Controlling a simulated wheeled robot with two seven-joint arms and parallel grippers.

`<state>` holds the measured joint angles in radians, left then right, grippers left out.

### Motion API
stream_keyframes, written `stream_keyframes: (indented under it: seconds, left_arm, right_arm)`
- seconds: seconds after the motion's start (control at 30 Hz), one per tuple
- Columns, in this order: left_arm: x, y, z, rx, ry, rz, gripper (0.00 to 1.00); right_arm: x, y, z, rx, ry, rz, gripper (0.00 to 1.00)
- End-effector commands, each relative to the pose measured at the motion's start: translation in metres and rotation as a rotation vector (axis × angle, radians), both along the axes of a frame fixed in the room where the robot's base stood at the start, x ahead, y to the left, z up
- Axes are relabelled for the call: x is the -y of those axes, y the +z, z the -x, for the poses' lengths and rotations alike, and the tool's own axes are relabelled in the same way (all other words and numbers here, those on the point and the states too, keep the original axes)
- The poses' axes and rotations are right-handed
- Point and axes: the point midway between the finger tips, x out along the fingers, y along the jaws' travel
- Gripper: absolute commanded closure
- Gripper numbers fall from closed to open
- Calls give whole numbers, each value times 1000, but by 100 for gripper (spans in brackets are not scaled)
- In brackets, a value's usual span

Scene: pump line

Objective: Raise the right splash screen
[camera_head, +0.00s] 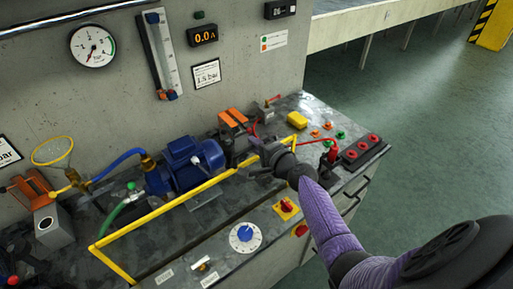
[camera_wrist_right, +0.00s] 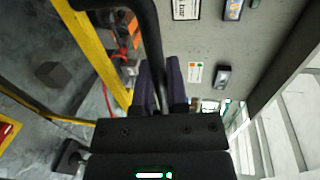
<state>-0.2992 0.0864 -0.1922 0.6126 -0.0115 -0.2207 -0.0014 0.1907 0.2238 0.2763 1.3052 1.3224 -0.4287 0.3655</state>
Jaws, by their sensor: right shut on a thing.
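A yellow-framed splash screen (camera_head: 166,207) runs along the front of the bench; its clear pane is hard to make out. The right end of the yellow framing (camera_head: 291,139) shows just beyond my right gripper (camera_head: 268,155). My right gripper is shut at the right screen's frame and hides part of it. In the right wrist view, the yellow frame (camera_wrist_right: 92,50) slants beside the purple fingers (camera_wrist_right: 163,85), with a dark curved bar (camera_wrist_right: 147,25) close to them. My left gripper is not in view.
A blue pump motor (camera_head: 192,160) stands behind the frame. A blue dial (camera_head: 243,233) and a red-yellow switch (camera_head: 287,208) sit on the bench front. A red-button box (camera_head: 361,151) is at the right end. Green floor (camera_head: 440,130) beyond is clear.

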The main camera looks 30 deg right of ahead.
Motion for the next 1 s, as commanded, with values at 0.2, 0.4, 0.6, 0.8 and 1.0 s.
stream_keyframes:
  seconds: [0.2,0.4,0.6,0.8,1.0]
  left_arm:
    - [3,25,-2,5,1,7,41]
    - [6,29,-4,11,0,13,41]
    - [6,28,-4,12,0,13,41]
    - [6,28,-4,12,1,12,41]
    - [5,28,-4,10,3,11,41]
  right_arm:
    - [0,28,0,1,0,0,100]
    - [0,32,0,1,0,1,100]
    - [0,33,-1,5,-1,1,100]
    - [1,34,-1,7,-2,1,60]
    - [0,33,0,3,-1,0,50]
